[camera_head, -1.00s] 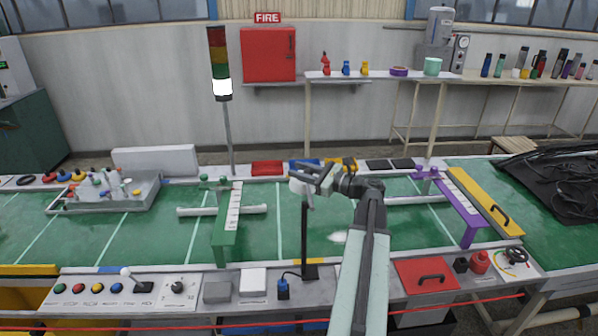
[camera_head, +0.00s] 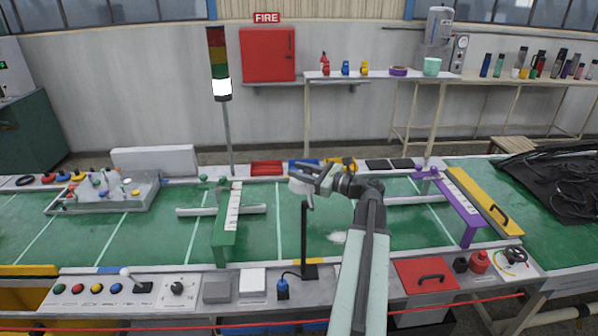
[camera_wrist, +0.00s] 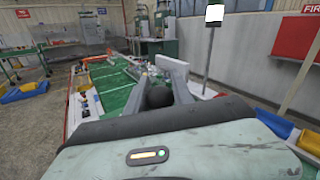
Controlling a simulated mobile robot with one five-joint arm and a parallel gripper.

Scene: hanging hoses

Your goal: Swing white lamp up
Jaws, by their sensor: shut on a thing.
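The white lamp head (camera_head: 299,187) is at the top of a thin black post (camera_head: 304,235) that rises from a black base on the front ledge. My gripper (camera_head: 314,182) reaches in from the right at the lamp head and is shut on it; the fingers partly cover it. In the wrist view my gripper (camera_wrist: 157,82) shows two grey fingers with a dark rounded shape between them. The lamp's white side cannot be made out there. A pale light patch (camera_head: 338,237) lies on the green belt below and to the right.
A green arch (camera_head: 226,225) stands left of the lamp, a purple arch (camera_head: 459,205) to the right. A blue plug block (camera_head: 282,288) and a white box (camera_head: 252,281) sit on the front ledge. Coloured trays line the back edge.

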